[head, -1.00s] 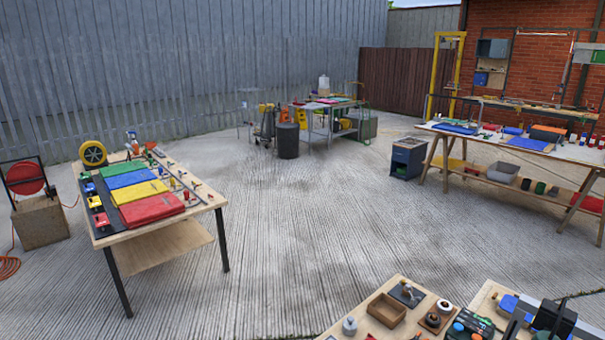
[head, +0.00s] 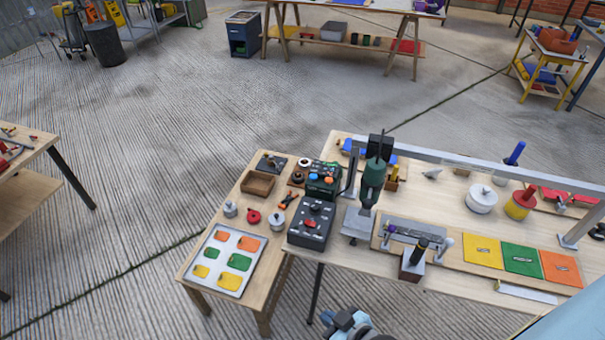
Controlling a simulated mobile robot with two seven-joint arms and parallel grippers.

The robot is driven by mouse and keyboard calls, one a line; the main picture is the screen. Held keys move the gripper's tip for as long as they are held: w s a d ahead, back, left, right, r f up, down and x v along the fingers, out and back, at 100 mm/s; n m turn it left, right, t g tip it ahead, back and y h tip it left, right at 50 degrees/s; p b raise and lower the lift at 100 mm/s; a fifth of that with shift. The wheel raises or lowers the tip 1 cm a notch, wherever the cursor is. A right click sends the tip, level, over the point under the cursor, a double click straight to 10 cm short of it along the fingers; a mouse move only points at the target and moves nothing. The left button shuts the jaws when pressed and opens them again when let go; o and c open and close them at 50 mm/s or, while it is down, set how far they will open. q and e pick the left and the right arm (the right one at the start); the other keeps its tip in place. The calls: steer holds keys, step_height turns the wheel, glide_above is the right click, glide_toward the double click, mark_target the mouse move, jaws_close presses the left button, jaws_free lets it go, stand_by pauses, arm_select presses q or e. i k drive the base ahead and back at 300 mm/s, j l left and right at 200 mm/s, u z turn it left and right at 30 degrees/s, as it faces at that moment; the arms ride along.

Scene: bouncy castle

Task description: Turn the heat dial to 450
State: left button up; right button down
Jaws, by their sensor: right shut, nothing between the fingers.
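A dark control box (head: 311,225) stands at the left end of the large wooden workbench. It has a red dial (head: 309,223) on its sloping top and a smaller dark knob above it. Its markings are too small to read, so I cannot tell the dial's setting. Behind it is a second dark box (head: 323,180) with an orange knob and a blue knob. My right gripper (head: 340,322) is at the bottom edge, partly cut off, shut and empty. It is in front of the bench, well below the control box and apart from it. My left gripper is out of view.
A side table holds a tray (head: 202,281) with coloured patches. Yellow, green and orange sheets (head: 522,260) lie to the right. A grey rail (head: 470,172) crosses the bench. The concrete floor is open behind.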

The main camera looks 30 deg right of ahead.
mark_target(315, 209)
steer(key=z, duration=0.9)
